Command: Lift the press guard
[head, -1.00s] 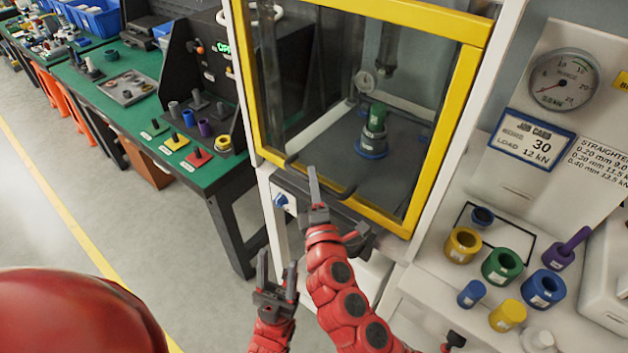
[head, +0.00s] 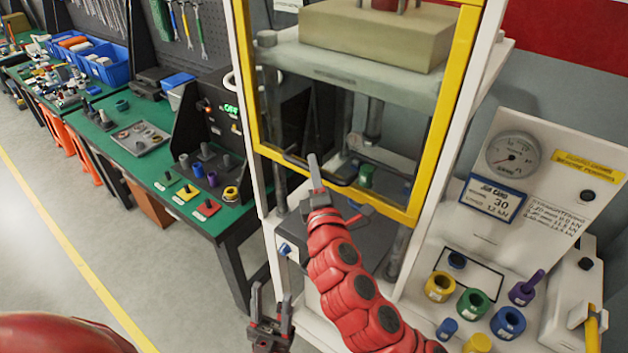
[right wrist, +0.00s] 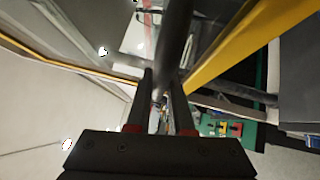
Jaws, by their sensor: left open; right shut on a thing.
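The press guard (head: 405,213) is a clear panel in a yellow frame on the front of the white press. Its lower rail stands above the press bed (head: 372,240), with an open gap between them. A dark bar handle (head: 342,182) runs along the lower rail. My right gripper (head: 316,178) is shut on the handle near its left part. In the right wrist view the dark handle (right wrist: 176,35) passes between the fingers, with the yellow frame (right wrist: 235,50) beside it. My left gripper (head: 270,312) is open and empty, low and left of the press.
A green part (head: 366,174) shows through the guard. On the right, coloured rings and plugs stand on a white bench by a gauge (head: 513,155) and job card (head: 492,198). A green table (head: 150,165) with parts and blue bins is at left. The left floor is clear.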

